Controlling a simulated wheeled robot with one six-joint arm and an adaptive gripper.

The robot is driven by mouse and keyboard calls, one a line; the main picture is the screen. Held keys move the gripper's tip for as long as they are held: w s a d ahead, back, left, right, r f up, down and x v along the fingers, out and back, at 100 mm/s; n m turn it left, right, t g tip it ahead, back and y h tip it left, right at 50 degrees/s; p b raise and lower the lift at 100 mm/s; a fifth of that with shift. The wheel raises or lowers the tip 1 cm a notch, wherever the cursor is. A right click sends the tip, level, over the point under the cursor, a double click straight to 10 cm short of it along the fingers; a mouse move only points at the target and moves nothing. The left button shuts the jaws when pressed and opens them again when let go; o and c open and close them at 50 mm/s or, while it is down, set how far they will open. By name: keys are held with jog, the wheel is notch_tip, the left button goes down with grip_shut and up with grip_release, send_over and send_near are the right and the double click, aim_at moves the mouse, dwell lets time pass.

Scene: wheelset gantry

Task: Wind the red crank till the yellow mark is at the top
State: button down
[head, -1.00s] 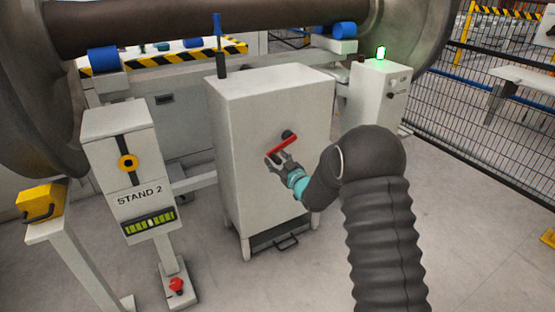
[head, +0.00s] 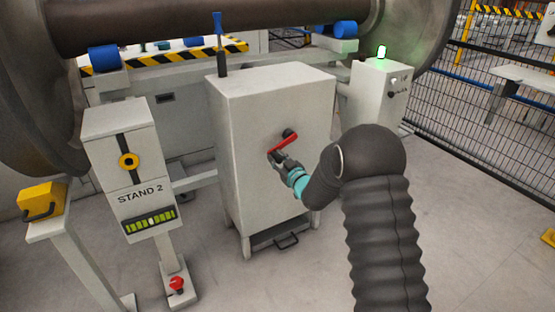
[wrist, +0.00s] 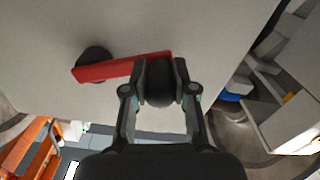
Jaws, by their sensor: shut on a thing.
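The red crank (head: 283,144) is on the front of a grey cabinet (head: 270,100). Its arm runs down and left from a dark hub. My gripper (head: 275,158) is at the crank's lower left end. In the wrist view the red crank (wrist: 120,68) stretches left from my gripper (wrist: 161,82), which is shut on the crank's dark round handle.
A yellow box with a handle (head: 41,201) stands on a post at far left. A red button (head: 177,285) is low on the Stand 2 post. A wheelset axle (head: 200,20) spans the back. A lamp-topped cabinet (head: 376,95) and mesh fence (head: 460,130) are at right.

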jog(key=shift+w+d+f+n+b, duration=0.1)
jog(key=shift+d+f+n+b, duration=0.2)
jog(key=shift+b, duration=0.35)
